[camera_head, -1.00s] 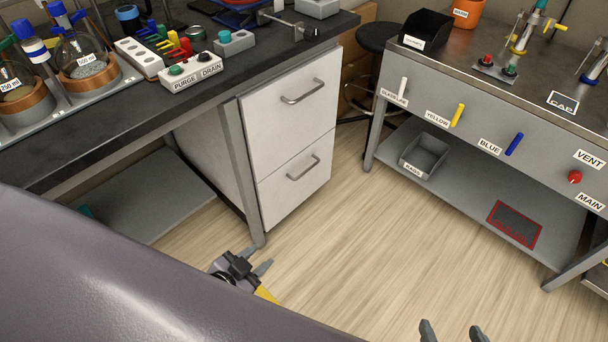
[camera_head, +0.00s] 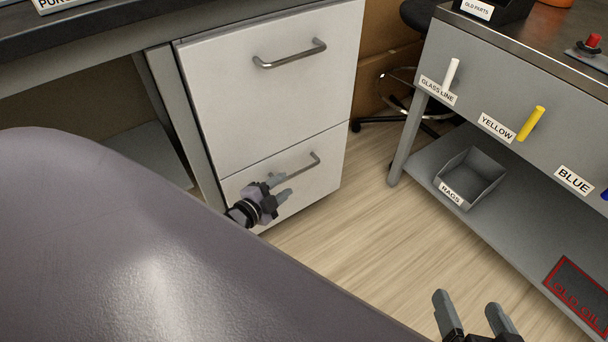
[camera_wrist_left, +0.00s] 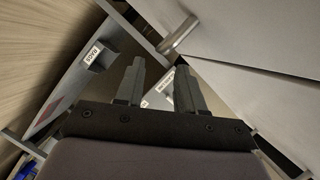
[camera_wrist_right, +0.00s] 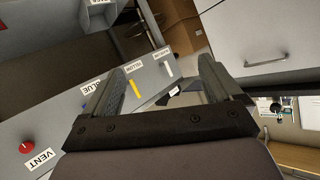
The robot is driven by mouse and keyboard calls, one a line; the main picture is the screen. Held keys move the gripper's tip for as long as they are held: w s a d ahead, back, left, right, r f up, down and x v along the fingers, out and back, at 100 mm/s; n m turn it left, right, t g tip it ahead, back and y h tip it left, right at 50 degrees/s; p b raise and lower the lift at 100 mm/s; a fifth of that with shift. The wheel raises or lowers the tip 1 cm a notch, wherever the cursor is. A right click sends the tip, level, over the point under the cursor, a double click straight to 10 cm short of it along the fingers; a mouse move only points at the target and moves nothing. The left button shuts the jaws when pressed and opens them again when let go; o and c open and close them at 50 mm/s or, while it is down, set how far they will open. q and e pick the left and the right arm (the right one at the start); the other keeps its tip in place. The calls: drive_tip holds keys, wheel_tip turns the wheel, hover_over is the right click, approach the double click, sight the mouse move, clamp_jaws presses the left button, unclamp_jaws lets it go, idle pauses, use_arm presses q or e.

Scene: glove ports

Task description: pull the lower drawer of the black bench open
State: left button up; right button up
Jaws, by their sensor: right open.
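The black bench (camera_head: 90,22) stands at the left with a white two-drawer cabinet under it. Its lower drawer (camera_head: 323,176) is shut, flush with the upper drawer (camera_head: 270,100). The lower drawer's grey bar handle (camera_head: 305,163) shows in the head view, its left end hidden behind my left gripper (camera_head: 282,186). That gripper is open, in front of the drawer close to the handle; I cannot tell whether they touch. In the left wrist view its fingers (camera_wrist_left: 160,75) are apart with nothing between them. My right gripper (camera_head: 467,302) is open and empty over the floor.
The grey bench (camera_head: 510,90) at the right has labelled levers and a low shelf with a rags bin (camera_head: 470,178). A stool base (camera_head: 395,115) stands between the benches. The wooden floor (camera_head: 350,235) before the drawers is clear.

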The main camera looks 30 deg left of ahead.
use_arm(q)
drive_tip(key=shift+b+x, duration=1.65)
drive_tip(key=shift+x, duration=1.9)
clamp_jaws()
